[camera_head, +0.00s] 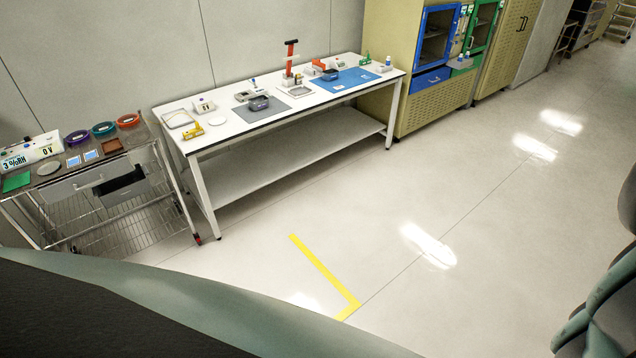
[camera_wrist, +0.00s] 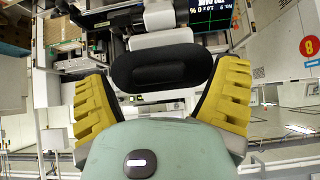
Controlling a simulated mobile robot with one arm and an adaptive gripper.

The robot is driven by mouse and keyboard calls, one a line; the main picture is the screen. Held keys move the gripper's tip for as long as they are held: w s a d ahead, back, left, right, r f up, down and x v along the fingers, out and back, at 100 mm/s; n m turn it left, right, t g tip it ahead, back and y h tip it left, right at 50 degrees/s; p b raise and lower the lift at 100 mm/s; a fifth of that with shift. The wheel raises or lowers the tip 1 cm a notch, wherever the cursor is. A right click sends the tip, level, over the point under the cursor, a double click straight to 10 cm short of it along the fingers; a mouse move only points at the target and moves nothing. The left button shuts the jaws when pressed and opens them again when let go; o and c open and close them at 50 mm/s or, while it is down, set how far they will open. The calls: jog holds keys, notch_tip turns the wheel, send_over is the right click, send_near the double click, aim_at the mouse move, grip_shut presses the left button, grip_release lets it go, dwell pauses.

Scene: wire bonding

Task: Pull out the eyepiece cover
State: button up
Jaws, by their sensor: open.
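In the wrist view, a black rounded oval piece (camera_wrist: 155,68), which looks like the eyepiece cover, sits at the end of a white machine part (camera_wrist: 162,39). My gripper (camera_wrist: 162,84) is open, with one yellow ridged finger on each side of the black piece. I cannot tell whether the fingers touch it; no firm hold shows. The head view shows neither the cover nor my gripper.
In the wrist view, a lit screen (camera_wrist: 211,14) is close behind the black piece. In the head view, a white workbench (camera_head: 225,130) stands by the wall, with a wire cart (camera_head: 120,225) left of it and cabinets (camera_head: 395,60) to the right. The floor (camera_head: 480,230) is clear.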

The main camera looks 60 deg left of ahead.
jog(key=shift+d, duration=0.1)
jog(key=c, duration=1.3)
jog(key=shift+o, duration=0.2)
jog(key=shift+s+a+r+b, duration=0.1)
jog(key=shift+a+r+b, duration=0.15)
jog(key=shift+a, duration=0.55)
jog(key=shift+w+a+r+b, duration=0.1)
jog(key=shift+a+r+b, duration=0.2)
jog(key=shift+a, duration=0.45)
jog(key=shift+s+a+r+b, duration=0.1)
jog(key=shift+a+r, duration=0.25)
jog(key=shift+a, duration=0.45)
